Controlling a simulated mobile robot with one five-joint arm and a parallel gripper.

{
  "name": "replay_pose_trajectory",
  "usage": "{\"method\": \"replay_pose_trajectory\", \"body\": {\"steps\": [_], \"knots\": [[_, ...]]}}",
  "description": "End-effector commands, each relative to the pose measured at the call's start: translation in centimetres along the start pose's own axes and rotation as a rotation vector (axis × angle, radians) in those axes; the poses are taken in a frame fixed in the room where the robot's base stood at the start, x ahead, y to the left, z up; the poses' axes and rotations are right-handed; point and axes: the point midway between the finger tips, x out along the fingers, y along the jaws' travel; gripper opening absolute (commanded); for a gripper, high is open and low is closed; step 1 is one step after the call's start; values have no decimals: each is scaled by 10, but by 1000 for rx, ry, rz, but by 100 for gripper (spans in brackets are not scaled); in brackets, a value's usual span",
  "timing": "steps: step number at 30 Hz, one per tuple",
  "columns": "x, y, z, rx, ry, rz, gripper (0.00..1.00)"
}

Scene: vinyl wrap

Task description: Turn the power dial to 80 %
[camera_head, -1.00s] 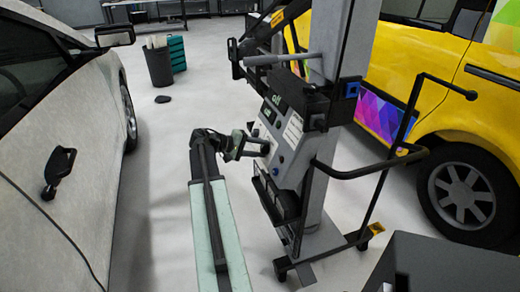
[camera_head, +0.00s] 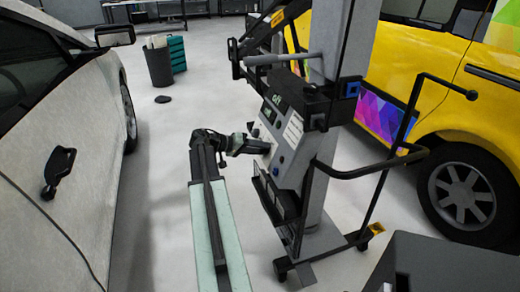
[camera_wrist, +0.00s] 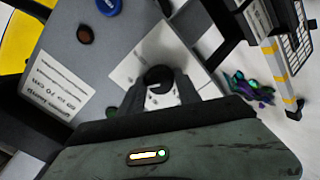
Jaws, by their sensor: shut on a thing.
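The power dial is the black knob (camera_wrist: 158,77) on a pale plate (camera_wrist: 125,70) with markings, seen in the wrist view. My gripper (camera_wrist: 152,97) is at this knob with its jaws shut on it. The jaws and wrist body cover its lower part, so I cannot read the dial's setting. In the head view my gripper (camera_head: 264,147) is against the sloped grey control panel (camera_head: 291,160) of the wheeled machine. The dial is hidden behind the gripper there.
Beside the dial are a dark knob (camera_wrist: 86,34), a blue button (camera_wrist: 109,6) and a printed label (camera_wrist: 56,86). A grey car (camera_head: 60,120) stands left and a yellow van (camera_head: 440,110) right. A black rail (camera_head: 375,172) juts from the machine. Floor left of my arm is clear.

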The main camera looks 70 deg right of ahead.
Motion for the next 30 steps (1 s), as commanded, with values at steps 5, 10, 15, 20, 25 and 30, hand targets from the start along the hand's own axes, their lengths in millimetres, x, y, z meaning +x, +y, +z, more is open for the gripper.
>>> {"method": "replay_pose_trajectory", "body": {"steps": [5, 10, 15, 20, 25, 30], "knots": [[-1, -1, -1, 8, 3, -1, 0], [-1, -1, -1, 8, 3, -2, 0], [-1, -1, -1, 7, 3, -2, 59], [-1, -1, -1, 7, 2, -1, 61], [-2, 0, -1, 7, 1, -1, 61], [-28, 2, -3, 6, 4, -2, 61]]}}
